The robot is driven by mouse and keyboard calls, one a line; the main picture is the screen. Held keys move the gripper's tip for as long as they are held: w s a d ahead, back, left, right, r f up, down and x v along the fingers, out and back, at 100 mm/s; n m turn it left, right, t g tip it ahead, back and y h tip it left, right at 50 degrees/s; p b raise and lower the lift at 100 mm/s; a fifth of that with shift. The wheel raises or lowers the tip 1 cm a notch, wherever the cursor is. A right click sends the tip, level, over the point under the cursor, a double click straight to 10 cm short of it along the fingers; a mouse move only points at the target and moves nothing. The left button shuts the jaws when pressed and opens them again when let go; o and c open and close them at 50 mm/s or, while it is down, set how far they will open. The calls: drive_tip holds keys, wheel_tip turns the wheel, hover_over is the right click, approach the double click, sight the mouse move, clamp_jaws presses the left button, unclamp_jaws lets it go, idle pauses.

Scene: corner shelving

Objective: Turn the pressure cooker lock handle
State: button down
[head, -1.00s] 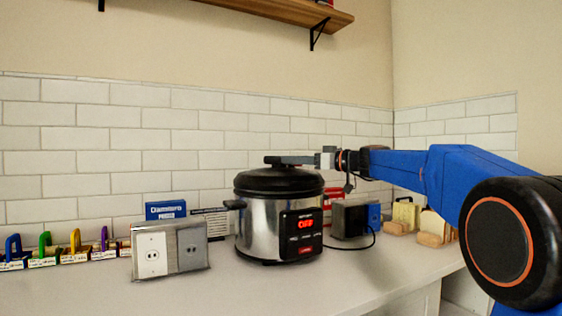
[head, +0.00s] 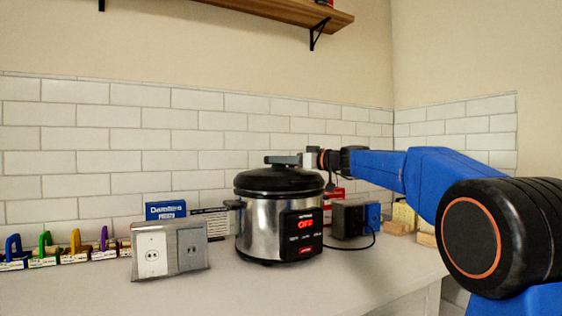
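The pressure cooker (head: 262,222) stands on the white counter, with a steel body, a black lid (head: 277,182) and a front panel reading OFF in red. The dark lock handle (head: 282,160) lies across the top of the lid. My gripper (head: 304,158) is at lid-top height, at the right end of the handle, with the blue arm reaching in from the right. The fingers are small and partly merge with the handle, so I cannot tell whether they are open, shut or touching it.
A grey outlet box (head: 170,250) stands left of the cooker, with colored padlock-like items (head: 45,245) further left. A dark box with a cord (head: 348,220) and a blue box (head: 373,215) stand to the right. A wooden shelf (head: 290,10) hangs above. The front counter is clear.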

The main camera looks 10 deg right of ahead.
drive_tip(key=shift+n+g+y, duration=0.3)
drive_tip(key=n+g+y, duration=0.1)
drive_tip(key=n+g, duration=0.1)
drive_tip(key=g, duration=0.1)
drive_tip(key=n+g+y, duration=0.1)
drive_tip(key=shift+w+d+g+y, duration=0.15)
drive_tip(key=shift+w+g+y, duration=0.1)
drive_tip(key=shift+g+y, duration=0.05)
drive_tip(key=shift+n+g+y, duration=0.7)
drive_tip(key=shift+n+g, duration=1.1)
drive_tip(key=shift+g, duration=1)
drive_tip(key=c, duration=1.6)
unclamp_jaws()
drive_tip(key=shift+d, duration=0.1)
drive_tip(key=d, duration=1.1)
drive_tip(key=s+d, duration=0.1)
drive_tip(key=d, duration=0.5)
drive_tip(key=shift+s, duration=0.1)
drive_tip(key=shift+d, duration=0.1)
